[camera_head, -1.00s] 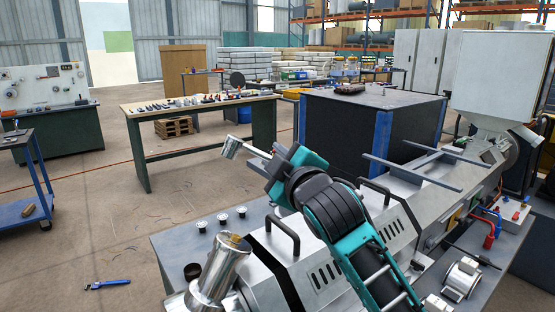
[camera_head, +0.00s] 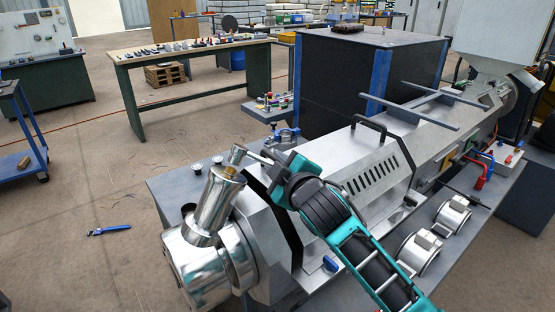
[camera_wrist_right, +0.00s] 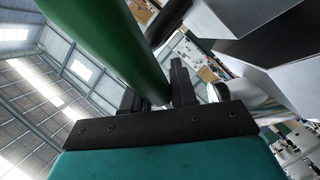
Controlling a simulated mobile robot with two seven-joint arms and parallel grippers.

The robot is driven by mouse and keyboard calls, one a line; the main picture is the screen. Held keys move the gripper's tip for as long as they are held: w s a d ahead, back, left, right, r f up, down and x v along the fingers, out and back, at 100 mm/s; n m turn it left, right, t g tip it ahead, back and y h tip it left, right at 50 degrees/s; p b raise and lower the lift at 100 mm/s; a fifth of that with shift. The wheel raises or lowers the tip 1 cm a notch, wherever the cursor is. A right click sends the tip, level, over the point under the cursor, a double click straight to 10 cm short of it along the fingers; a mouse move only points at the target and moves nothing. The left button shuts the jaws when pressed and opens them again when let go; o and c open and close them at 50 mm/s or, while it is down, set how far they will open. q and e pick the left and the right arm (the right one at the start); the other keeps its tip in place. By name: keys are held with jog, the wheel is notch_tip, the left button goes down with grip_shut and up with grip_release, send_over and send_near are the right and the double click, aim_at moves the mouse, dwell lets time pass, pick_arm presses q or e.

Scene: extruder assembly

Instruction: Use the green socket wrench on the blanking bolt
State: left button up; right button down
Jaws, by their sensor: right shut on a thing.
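The green socket wrench shows as a thick green handle (camera_wrist_right: 112,45) in the right wrist view, between the fingers. In the head view its silver socket end (camera_head: 237,153) points left from my right gripper (camera_head: 275,162), which is shut on it. The brass-coloured blanking bolt (camera_head: 230,172) sits at the top of a tilted, shiny metal cylinder (camera_head: 214,206) on the extruder's front end. The socket end is just above the bolt in the picture; whether they touch I cannot tell. The gripper's fingers are partly hidden in the head view. My left gripper is not in view.
The extruder body (camera_head: 375,165) has a raised black handle (camera_head: 369,128) near my right arm. A blue wrench (camera_head: 109,230) lies on the floor at left. A parts table (camera_head: 190,55) stands behind, with open floor between.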

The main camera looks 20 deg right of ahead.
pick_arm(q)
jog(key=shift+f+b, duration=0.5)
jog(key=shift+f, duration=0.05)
pick_arm(e)
jog(key=shift+s+a+f, duration=0.2)
jog(key=shift+a+f, duration=0.35)
jog(key=shift+f, duration=0.3)
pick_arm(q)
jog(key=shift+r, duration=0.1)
